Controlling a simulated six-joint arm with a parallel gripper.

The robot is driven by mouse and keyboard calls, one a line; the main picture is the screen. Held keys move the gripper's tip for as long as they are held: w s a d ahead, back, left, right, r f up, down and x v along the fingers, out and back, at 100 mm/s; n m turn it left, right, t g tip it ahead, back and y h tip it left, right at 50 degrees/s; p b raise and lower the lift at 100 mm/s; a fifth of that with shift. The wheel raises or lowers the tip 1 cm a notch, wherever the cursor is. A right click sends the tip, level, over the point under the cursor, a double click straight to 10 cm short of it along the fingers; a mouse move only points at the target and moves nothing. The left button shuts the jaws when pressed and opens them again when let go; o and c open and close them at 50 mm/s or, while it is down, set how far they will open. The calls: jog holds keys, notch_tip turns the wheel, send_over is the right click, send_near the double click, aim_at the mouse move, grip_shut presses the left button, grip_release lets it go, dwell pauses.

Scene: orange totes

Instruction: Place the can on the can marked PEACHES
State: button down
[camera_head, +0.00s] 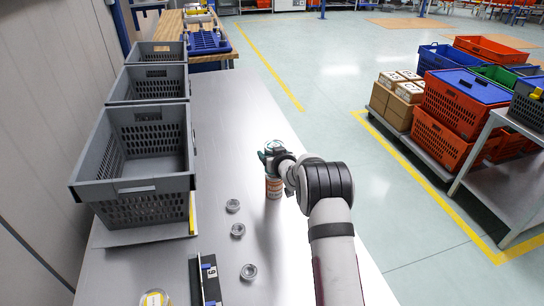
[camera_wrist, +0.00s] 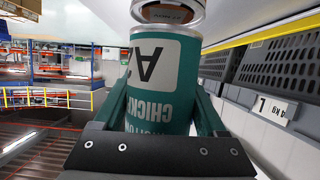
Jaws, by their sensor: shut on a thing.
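My gripper (camera_head: 275,158) is shut on a teal can (camera_wrist: 160,85) with a white label panel; its lettering, partly readable as "CHICK", is upside down in the wrist view. A second can (camera_head: 273,188) with an orange and white label stands upright on the grey table, directly below my gripper. In the wrist view its metal rim (camera_wrist: 170,17) shows at the top, at the end of the held can. I cannot read its label or tell whether the two cans touch.
Three grey crates (camera_head: 145,190) stand in a row along the left. The table right of the tins is mostly clear.

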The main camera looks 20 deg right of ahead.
jog(key=shift+f, duration=0.5)
jog(key=shift+f, duration=0.1)
grip_release()
jog(key=shift+s+r, duration=0.15)
jog(key=shift+r, duration=0.05)
jog(key=s+a+r+m+g, duration=0.1)
jog(key=s+r+g, duration=0.15)
jog(key=s, duration=0.55)
jog(key=s+a+r+m+g+h, duration=0.1)
jog(key=s+r, duration=0.2)
jog(key=s, duration=0.5)
jog(key=s+a+r+m+g, duration=0.1)
jog(key=s+r+g, duration=0.15)
jog(key=s, duration=0.55)
jog(key=s+a+m+g+y, duration=0.1)
jog(key=s+a+g, duration=0.1)
jog(key=s, duration=0.8)
jog(key=s+a+r+g+y, duration=0.1)
jog(key=s+a+g, duration=0.2)
jog(key=s, duration=0.7)
jog(key=s+a+m+g, duration=0.1)
jog(key=s+a, duration=0.4)
jog(key=s, duration=0.6)
jog(key=shift+a+r+m+g+y, duration=0.3)
jog(key=shift+a+r+g+y, duration=0.1)
jog(key=shift+g, duration=0.4)
